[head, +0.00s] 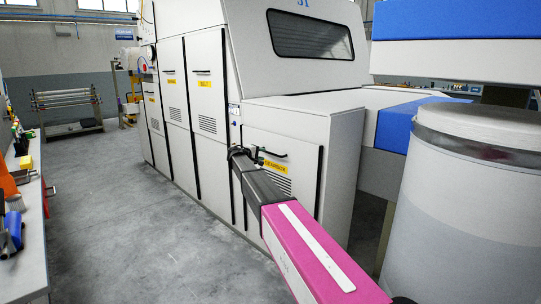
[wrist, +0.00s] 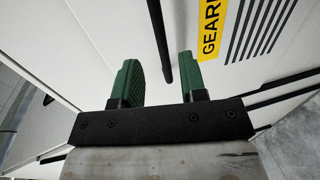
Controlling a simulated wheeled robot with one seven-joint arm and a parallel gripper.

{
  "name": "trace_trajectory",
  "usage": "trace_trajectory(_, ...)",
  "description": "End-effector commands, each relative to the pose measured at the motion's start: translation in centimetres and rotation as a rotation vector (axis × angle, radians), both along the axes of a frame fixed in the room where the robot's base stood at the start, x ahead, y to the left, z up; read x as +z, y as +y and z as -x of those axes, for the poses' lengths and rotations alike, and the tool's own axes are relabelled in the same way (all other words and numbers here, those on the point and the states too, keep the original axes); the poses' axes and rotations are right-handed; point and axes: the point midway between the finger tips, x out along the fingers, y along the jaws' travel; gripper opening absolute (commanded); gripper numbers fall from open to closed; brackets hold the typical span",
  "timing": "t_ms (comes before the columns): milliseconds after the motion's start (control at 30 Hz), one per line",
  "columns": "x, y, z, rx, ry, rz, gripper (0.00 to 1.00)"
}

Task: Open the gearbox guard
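The gearbox guard (head: 300,143) is a light grey panel on the low housing at the machine's near end. It looks shut. It has a yellow GEARBOX label (head: 276,166), louvre slots and a short black handle (head: 272,154). In the wrist view the label (wrist: 211,30) is cut off at the top, and the handle (wrist: 160,42) is a black bar seen in the gap between my green fingers. My gripper (wrist: 160,66) is open, its fingers apart on either side of the bar. I cannot tell whether either finger touches it. In the head view my gripper (head: 258,155) is at the handle's left end.
Tall grey doors (head: 207,90) with yellow labels run along the machine to the left. A large pale can (head: 460,200) stands close on the right. A bench (head: 30,220) with tools lines the left edge. The grey floor (head: 130,220) between is clear.

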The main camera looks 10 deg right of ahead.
Motion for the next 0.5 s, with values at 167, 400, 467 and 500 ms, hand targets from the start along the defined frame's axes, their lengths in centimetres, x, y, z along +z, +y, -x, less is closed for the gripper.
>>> trace_trajectory(167, -0.7, -2.7, -2.1, -0.002, 0.001, -0.001, 0.39)
trace_trajectory(400, -1.4, -5.4, -4.1, -0.001, 0.0, 0.0, 0.39)
trace_trajectory(467, -1.5, -5.8, -4.3, 0.0, 0.0, 0.0, 0.39)
trace_trajectory(500, -1.5, -5.9, -4.3, 0.0, 0.0, 0.0, 0.39)
